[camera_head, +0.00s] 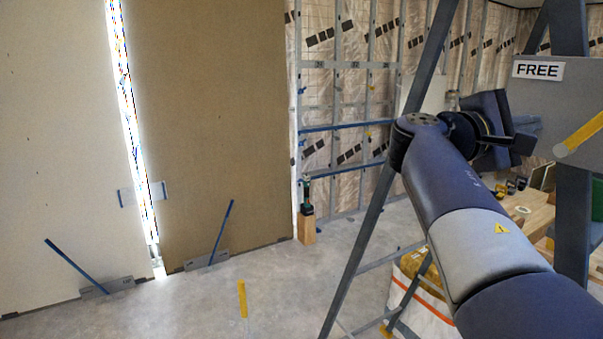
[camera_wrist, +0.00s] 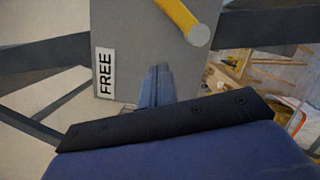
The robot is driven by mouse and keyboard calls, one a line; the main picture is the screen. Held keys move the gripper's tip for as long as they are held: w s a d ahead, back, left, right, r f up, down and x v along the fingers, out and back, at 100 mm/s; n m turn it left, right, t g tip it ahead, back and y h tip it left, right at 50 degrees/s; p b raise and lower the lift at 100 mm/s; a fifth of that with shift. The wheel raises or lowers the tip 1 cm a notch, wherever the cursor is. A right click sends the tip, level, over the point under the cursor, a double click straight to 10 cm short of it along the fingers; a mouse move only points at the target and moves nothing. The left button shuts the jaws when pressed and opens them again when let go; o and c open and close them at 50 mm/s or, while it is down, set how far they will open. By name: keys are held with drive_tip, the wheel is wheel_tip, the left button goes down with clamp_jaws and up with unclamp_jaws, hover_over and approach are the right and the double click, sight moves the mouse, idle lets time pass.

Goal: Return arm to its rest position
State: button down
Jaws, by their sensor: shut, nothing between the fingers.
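My arm reaches up from the lower right of the head view, bends at the elbow, and its wrist end lies in front of the dark lift frame. My gripper (camera_wrist: 157,75) shows in the wrist view as narrow grey-blue fingers beyond a dark bar. It is shut and empty. The fingers point toward a grey plate (camera_wrist: 135,35) with a white FREE label (camera_wrist: 105,73) and a yellow handle (camera_wrist: 183,20). The fingers overlap the plate's lower edge in this view; I cannot tell whether they touch it. In the head view the label (camera_head: 538,70) and handle (camera_head: 580,135) are at right.
The lift's dark legs (camera_head: 390,190) stand close beside my arm. A tan board (camera_head: 210,120) and a pale board (camera_head: 60,150) stand against the wall at left, with a bright gap between them. A cordless tool (camera_head: 307,195) stands on a wood block. Grey floor (camera_head: 200,310) is mostly open.

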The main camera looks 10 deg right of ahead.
drive_tip(key=shift+w+a+f+n+t, duration=0.15)
drive_tip(key=shift+f+n, duration=0.05)
drive_tip(key=shift+n, duration=0.35)
drive_tip(key=shift+w+a+f+n+t, duration=0.15)
drive_tip(key=shift+n, duration=0.4)
